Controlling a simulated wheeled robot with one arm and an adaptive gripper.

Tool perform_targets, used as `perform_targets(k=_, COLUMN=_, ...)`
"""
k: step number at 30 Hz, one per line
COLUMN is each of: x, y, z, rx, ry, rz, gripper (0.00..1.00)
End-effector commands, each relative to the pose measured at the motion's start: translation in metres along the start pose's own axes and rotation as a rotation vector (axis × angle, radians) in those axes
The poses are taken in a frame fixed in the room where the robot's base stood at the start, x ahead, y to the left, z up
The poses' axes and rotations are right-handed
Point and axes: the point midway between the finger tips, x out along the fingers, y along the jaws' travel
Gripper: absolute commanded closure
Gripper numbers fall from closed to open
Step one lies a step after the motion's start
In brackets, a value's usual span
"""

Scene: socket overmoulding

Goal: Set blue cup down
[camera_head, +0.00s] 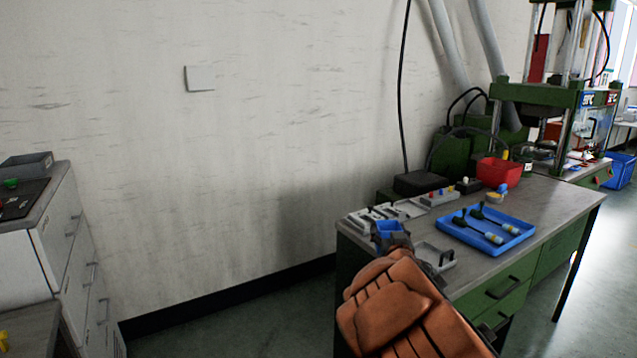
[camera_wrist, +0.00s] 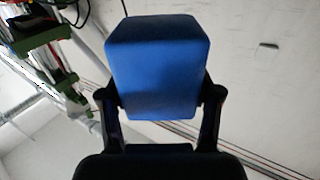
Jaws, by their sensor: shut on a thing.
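The blue cup (camera_wrist: 158,70) fills the middle of the wrist view, with its closed blue side facing the camera. My gripper (camera_wrist: 160,98) is shut on it, with one dark finger on each side. In the head view the blue cup (camera_head: 389,228) shows as a small open-topped blue box at the tip of my orange arm. My gripper (camera_head: 397,243) is partly hidden behind the arm there. The cup appears over the near left end of the grey workbench (camera_head: 560,198). I cannot tell whether it touches the bench top.
A blue tray (camera_head: 447,233) with dark-handled tools lies right of the cup. Grey fixtures (camera_head: 365,217) lie just behind the cup, and a grey tray (camera_head: 448,263) is beside my gripper. A red bin (camera_head: 499,172) stands farther back. A green press (camera_head: 545,94) stands beyond the bench.

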Motion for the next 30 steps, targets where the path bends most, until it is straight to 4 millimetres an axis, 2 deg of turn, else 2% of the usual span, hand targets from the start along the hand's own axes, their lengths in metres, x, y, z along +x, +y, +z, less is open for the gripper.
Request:
perform_targets(k=1, x=0.0, y=-0.001, z=-0.015, rx=0.001, ry=0.0, rz=-0.001, gripper=0.68)
perform_targets(k=18, x=0.0, y=0.0, z=-0.113, rx=0.001, ry=-0.001, rz=-0.001, gripper=0.68)
perform_targets(k=24, x=0.0, y=-0.001, z=-0.139, rx=0.0, ry=-0.002, rz=-0.002, gripper=0.68)
perform_targets(k=30, x=0.0, y=0.0, z=-0.15, rx=0.0, ry=-0.002, rz=-0.002, gripper=0.68)
